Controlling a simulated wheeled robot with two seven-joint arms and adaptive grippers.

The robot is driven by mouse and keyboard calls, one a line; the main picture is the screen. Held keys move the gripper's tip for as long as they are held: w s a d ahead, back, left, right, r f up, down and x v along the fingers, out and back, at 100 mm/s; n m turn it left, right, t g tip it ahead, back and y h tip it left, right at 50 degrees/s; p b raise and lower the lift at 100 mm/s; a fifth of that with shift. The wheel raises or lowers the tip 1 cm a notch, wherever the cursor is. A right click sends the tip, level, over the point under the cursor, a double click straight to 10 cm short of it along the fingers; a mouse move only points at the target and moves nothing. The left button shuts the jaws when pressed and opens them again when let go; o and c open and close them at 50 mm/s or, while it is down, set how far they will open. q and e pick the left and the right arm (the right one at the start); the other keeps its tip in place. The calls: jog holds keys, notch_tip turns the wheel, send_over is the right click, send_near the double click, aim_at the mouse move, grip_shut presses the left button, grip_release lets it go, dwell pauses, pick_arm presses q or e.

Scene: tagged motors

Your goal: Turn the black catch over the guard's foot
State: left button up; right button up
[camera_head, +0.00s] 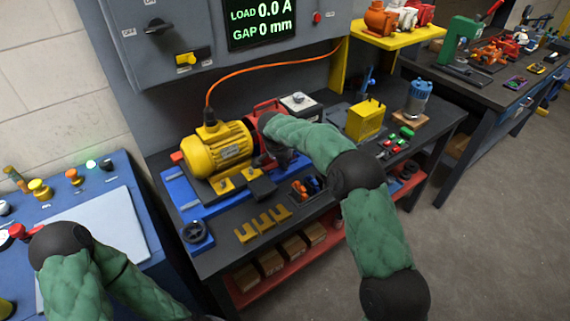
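A yellow motor (217,150) sits on a blue base (180,190) on the dark workbench. A red guard (264,107) shows at the motor's right end, partly hidden by my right arm. My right gripper (266,159) is a small dark shape at the guard's lower front, just right of the motor. Its fingers are too small and dark to tell open from shut. The black catch and the guard's foot cannot be made out clearly there; a black block (262,187) lies just below the gripper. My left arm is at the lower left, its gripper out of view.
Yellow slotted shims (264,222) lie at the bench's front. A black handwheel (195,231) is at the front left. A yellow block (366,121) and a blue-grey motor (418,97) stand to the right.

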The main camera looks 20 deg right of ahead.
jog(key=shift+w+r+m, duration=0.25)
jog(key=shift+r+m, duration=0.1)
jog(key=shift+m, duration=0.05)
jog(key=o, duration=0.9)
jog(key=shift+o, duration=1)
jog(key=shift+f, duration=0.2)
jog(key=v, duration=1.2)
jog(key=shift+a, duration=0.2)
